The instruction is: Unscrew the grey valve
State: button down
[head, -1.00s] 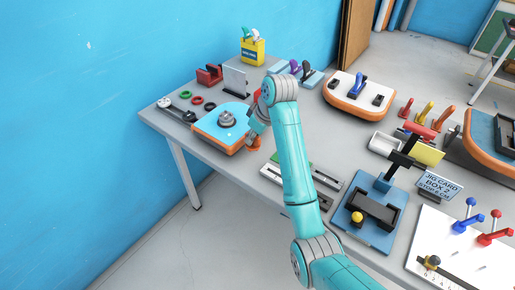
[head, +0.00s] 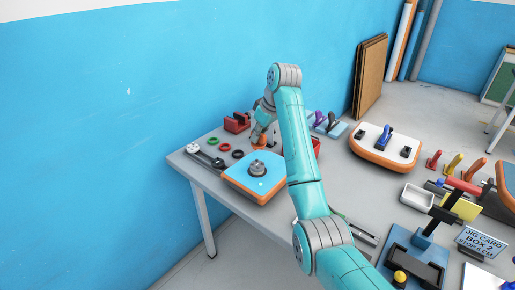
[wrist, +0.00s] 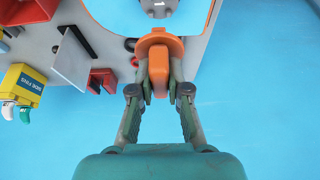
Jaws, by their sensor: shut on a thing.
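The grey valve (head: 258,168) sits on top of a blue board with orange sides (head: 240,188) at the table's left end. In the wrist view part of the grey valve (wrist: 158,8) shows at the top edge, on the blue board (wrist: 118,20). My gripper (head: 262,130) is behind the board in the head view. It is shut on an orange tool (wrist: 159,62) with a wide flat head, also visible in the head view (head: 259,141). The tool is apart from the valve. The tool's far end is not clear.
Green, red and black rings (head: 224,147) lie left of my gripper. A red block (head: 237,122) stands behind them. In the wrist view a grey upright plate (wrist: 75,58), a red holder (wrist: 103,80) and a yellow bin (wrist: 24,88) are close on the left.

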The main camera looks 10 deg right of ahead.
aim_at(260, 143)
jog(key=shift+w+a+r, duration=0.1)
jog(key=shift+w+a, duration=0.05)
jog(key=shift+w, duration=0.05)
dwell(0.3)
jog(key=shift+f, duration=2.9)
jog(key=shift+f, duration=1.05)
jog(key=c, duration=1.1)
grip_release()
jog(key=shift+o, duration=0.2)
